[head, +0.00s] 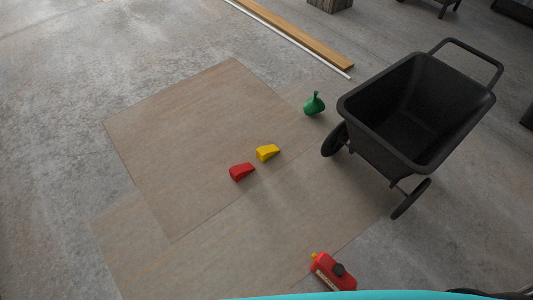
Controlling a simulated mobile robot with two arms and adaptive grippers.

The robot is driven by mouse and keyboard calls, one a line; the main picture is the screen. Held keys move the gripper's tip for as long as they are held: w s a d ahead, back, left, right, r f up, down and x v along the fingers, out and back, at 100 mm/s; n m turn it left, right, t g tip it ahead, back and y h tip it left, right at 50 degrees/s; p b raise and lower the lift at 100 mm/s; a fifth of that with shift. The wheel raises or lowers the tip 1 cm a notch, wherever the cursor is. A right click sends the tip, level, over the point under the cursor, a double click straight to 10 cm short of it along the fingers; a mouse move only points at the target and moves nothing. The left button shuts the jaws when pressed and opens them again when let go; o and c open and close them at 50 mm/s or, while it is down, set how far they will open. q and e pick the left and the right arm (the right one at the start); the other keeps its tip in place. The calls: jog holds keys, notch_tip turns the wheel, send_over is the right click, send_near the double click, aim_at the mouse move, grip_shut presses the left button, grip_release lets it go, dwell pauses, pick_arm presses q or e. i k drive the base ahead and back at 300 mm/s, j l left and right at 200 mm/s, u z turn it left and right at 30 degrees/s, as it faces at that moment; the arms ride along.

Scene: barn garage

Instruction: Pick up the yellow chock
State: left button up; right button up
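The yellow chock (267,153) is a small wedge lying on a flat tan board (190,130) on the floor, near the middle of the head view. A similar red chock (241,172) lies just to its lower left, close beside it. Neither of my grippers can be made out in the head view, so nothing is seen holding the yellow chock.
A black wheelbarrow-like cart (385,160) stands to the right of the chocks. A green funnel-like object (314,104) sits between them. A red bottle (333,272) lies at the bottom. A wooden plank (300,37) lies at the back. The left floor is clear.

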aim_at(264, 152)
jog(key=i+j+u, duration=0.45)
jog(key=i+u, duration=0.25)
jog(key=i, duration=0.2)
jog(key=i+j+u, duration=0.15)
jog(key=i, duration=1.15)
jog(key=i+z, duration=0.35)
jog(key=i+j+z, duration=0.15)
jog(key=z, duration=0.2)
jog(key=i+j+z, duration=0.2)
jog(key=z, duration=0.2)
jog(key=i, duration=0.05)
